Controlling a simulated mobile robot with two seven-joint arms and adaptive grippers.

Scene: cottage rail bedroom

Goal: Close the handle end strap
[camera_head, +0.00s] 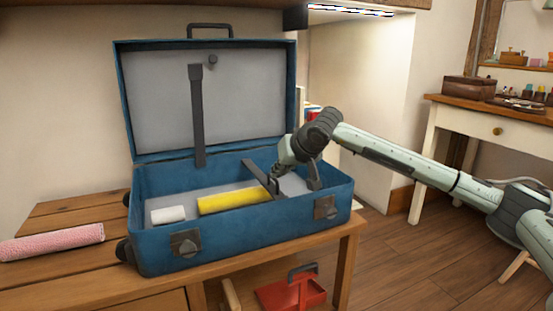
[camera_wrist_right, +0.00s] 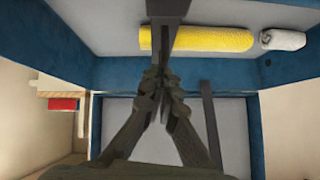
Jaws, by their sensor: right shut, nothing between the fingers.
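A blue suitcase (camera_head: 170,243) lies open on a wooden bench, its grey-lined lid (camera_head: 150,100) upright. A dark strap (camera_head: 254,171) crosses the base beside the yellow roll (camera_head: 234,198). The strap also shows in the wrist view (camera_wrist_right: 165,38), passing over the yellow roll (camera_wrist_right: 218,39). Another dark strap (camera_head: 197,120) runs down the lid lining. I cannot tell which is the handle end strap. My right gripper (camera_head: 273,180) is shut and empty at the crossing strap, inside the right part of the suitcase; contact is unclear. My left gripper is out of view.
A white roll (camera_head: 168,214) lies in the suitcase, left of the yellow one. A pink roll (camera_head: 52,242) lies on the bench (camera_head: 88,288) to the left. A red toolbox-like item (camera_head: 290,294) is below. A white table (camera_head: 443,120) stands at right.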

